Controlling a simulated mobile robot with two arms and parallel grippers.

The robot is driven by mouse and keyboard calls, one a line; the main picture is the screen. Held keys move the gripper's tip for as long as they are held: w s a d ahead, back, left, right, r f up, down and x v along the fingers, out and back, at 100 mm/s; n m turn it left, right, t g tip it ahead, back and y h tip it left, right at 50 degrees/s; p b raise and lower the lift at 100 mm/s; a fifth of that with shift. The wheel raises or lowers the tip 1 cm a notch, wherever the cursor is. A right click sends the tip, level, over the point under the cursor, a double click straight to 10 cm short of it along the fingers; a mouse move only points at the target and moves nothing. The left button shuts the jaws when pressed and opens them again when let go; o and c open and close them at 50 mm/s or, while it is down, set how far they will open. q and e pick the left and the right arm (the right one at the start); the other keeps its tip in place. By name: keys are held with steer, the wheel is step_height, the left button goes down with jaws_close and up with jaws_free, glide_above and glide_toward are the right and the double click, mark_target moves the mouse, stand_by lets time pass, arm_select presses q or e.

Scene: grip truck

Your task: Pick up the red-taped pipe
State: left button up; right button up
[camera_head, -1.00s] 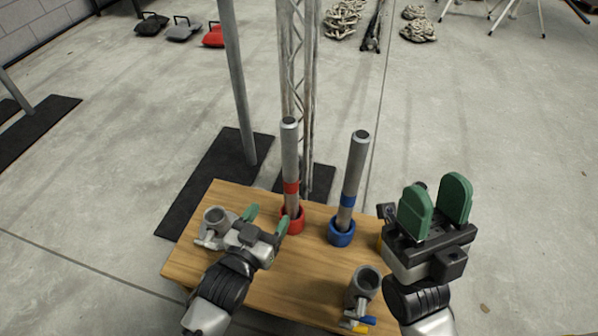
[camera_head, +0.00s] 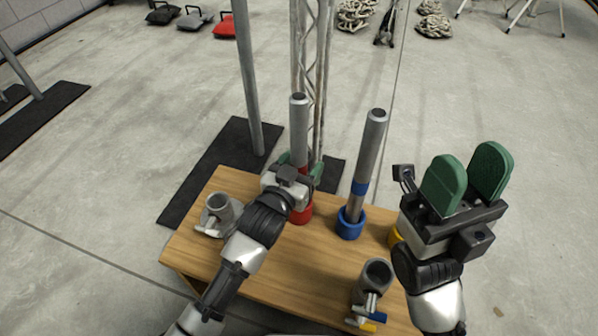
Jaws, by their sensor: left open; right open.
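The red-taped pipe (camera_head: 299,130) is a grey metal tube standing upright in a red ring holder (camera_head: 302,214) on the wooden table (camera_head: 255,268). My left gripper (camera_head: 301,165) is at the pipe, around the height of its red tape, with green fingertips showing on either side of it. Its jaws are open, and the gripper body hides part of the pipe and tape; contact cannot be told. My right gripper (camera_head: 467,180) is open and empty, raised at the table's right side with its green pads pointing up.
A blue-taped pipe (camera_head: 366,160) leans slightly in a blue ring holder (camera_head: 350,224) just to the right. Metal clamps stand at the table's left (camera_head: 219,208) and front right (camera_head: 375,276). A lattice truss (camera_head: 318,70) and a grey pole (camera_head: 248,80) rise behind.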

arm_select(q)
steer(key=shift+w+d, duration=0.1)
steer(key=shift+w, duration=0.05)
steer(key=c, duration=1.2)
steer(key=shift+r, duration=0.15)
